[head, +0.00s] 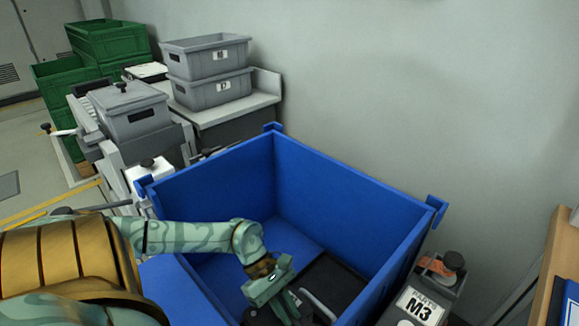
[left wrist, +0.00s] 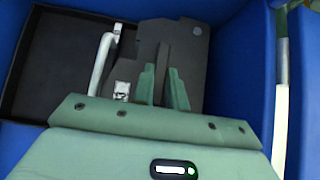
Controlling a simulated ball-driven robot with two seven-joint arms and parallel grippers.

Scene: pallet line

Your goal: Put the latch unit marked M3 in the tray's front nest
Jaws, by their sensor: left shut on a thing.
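My left gripper (head: 285,300) reaches down into the blue bin. In the left wrist view its green fingers (left wrist: 163,88) are shut on an upright fin of a dark grey unit (left wrist: 192,60). The unit has a pale bent bar (left wrist: 102,62) and a small light tag (left wrist: 122,90) beside it; I cannot read any mark on it. A black tray (left wrist: 50,50) lies beside and partly behind the unit. In the head view the tray (head: 335,278) lies in the bin. I cannot tell whether the unit touches it, and its nests are not clear. My right gripper is not in view.
The tall walls of the blue bin (head: 345,190) surround the gripper. A grey box marked M3 (head: 410,305), with a black knob, stands outside the bin at right. Grey crates (head: 205,90) and green crates (head: 105,40) stand at back left. A wooden edge (head: 550,265) is at far right.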

